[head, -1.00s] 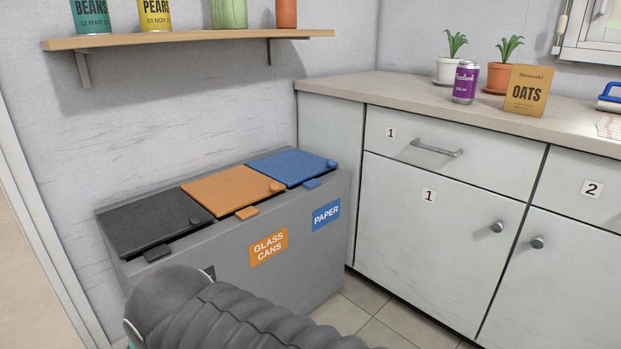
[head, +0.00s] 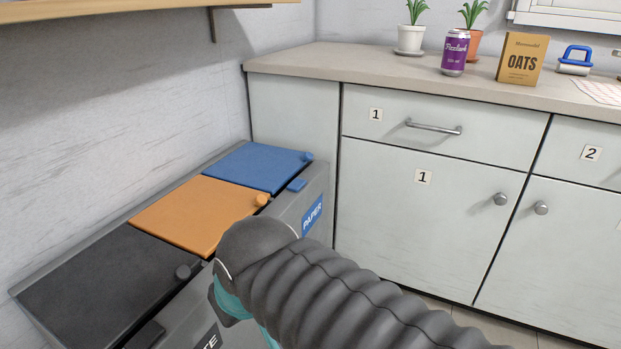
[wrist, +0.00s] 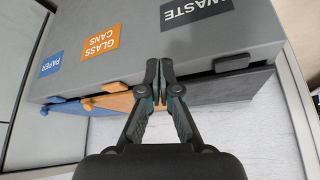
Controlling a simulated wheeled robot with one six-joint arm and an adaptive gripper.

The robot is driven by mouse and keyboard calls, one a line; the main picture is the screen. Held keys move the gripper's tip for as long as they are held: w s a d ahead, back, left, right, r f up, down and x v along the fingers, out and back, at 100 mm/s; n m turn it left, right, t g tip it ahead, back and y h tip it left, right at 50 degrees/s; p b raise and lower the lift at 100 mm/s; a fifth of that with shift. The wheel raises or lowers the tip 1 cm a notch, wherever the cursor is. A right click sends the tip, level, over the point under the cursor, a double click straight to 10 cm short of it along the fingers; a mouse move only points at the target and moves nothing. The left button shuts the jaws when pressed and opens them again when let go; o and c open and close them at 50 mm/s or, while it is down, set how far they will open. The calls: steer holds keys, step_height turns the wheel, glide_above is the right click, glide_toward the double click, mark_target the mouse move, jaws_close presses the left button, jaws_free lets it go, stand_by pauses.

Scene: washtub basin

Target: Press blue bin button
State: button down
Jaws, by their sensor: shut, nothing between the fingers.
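The blue lid (head: 258,167) is closed on the far section of the grey bin unit, above the PAPER label (head: 312,216). A small blue tab (head: 297,185) juts from the front below the lid, and a round blue knob (head: 308,156) sits at the lid's corner. In the wrist view the blue tab (wrist: 53,99) is at the left, apart from my gripper. My gripper (wrist: 159,64) is shut and empty, its fingertips in front of the bin unit between the orange tab (wrist: 117,87) and the dark tab (wrist: 231,62). My arm hides the gripper's fingers in the head view.
The orange lid (head: 198,214) and black lid (head: 102,290) are closed nearer to me. A cabinet (head: 425,215) stands right of the bins, with a can (head: 455,53) and an oats box (head: 521,59) on its counter. A shelf (head: 110,18) overhangs the bins.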

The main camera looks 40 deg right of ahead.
steer(key=shift+a, duration=0.1)
steer(key=w+d+r+m+t+y+p, duration=0.15)
steer(key=w+d+r, duration=0.35)
steer(key=w, duration=0.5)
steer(key=w+d+r+m+h+b, duration=0.1)
steer(key=w+d+r+m, duration=0.15)
steer(key=w+d, duration=0.55)
steer(key=w+d+m, duration=0.1)
steer(key=w+d, duration=0.2)
steer(key=d, duration=0.5)
steer(key=w+d+f+m+t, duration=0.1)
steer(key=w+d, duration=0.3)
steer(key=d, duration=0.4)
steer(key=w+d+m+t+p, duration=0.1)
steer(key=w+d+m, duration=0.2)
steer(key=d, duration=0.5)
steer(key=shift+w+f+h, duration=0.15)
steer(key=shift+w+h, duration=0.3)
steer(key=shift+w, duration=0.25)
steer(key=shift+f, duration=0.15)
